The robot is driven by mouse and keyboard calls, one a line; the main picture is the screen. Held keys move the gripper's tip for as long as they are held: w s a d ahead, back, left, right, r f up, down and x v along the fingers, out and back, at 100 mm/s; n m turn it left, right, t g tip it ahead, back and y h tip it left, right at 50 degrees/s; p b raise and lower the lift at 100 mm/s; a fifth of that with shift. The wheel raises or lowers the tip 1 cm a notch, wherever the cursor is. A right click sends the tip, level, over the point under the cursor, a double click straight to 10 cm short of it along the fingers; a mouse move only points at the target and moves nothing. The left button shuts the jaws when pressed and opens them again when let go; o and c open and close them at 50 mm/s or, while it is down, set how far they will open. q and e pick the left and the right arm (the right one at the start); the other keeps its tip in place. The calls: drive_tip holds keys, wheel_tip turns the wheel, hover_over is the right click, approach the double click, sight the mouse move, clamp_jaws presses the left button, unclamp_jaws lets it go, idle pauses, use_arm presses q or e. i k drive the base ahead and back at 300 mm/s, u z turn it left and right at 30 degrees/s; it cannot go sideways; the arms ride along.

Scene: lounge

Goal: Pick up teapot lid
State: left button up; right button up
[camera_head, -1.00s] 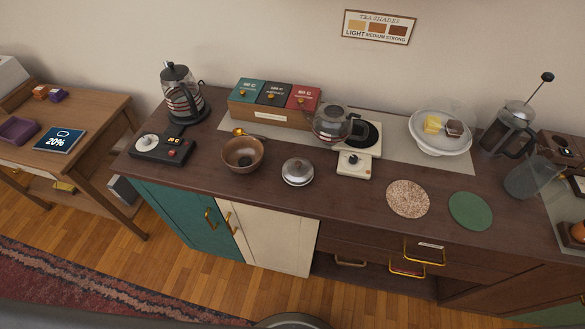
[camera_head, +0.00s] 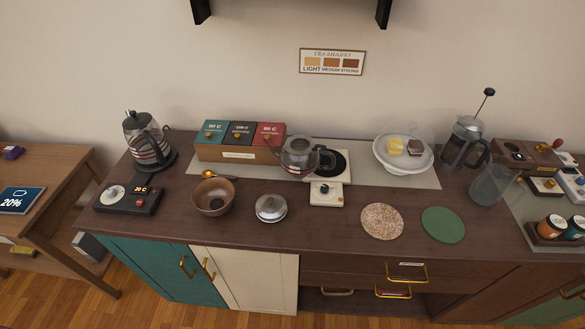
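The teapot lid (camera_head: 271,207), a grey-silver dome with a knob on a pale round base, rests on the dark wooden counter, right of a brown bowl. The glass teapot (camera_head: 299,158) stands behind it, by the small white scale or warmer, with no lid seen on top. Neither of my grippers is in view, so nothing shows at the lid.
The brown bowl (camera_head: 213,198) stands left of the lid and the white burner unit (camera_head: 326,194) right of it. A speckled coaster (camera_head: 382,222) and a green coaster (camera_head: 443,224) lie farther right. The counter (camera_head: 330,226) in front of the lid is clear.

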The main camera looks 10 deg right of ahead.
sight(269, 206)
drive_tip(key=u, duration=2.5)
drive_tip(key=k, duration=1.8)
drive_tip(key=z, duration=2.3)
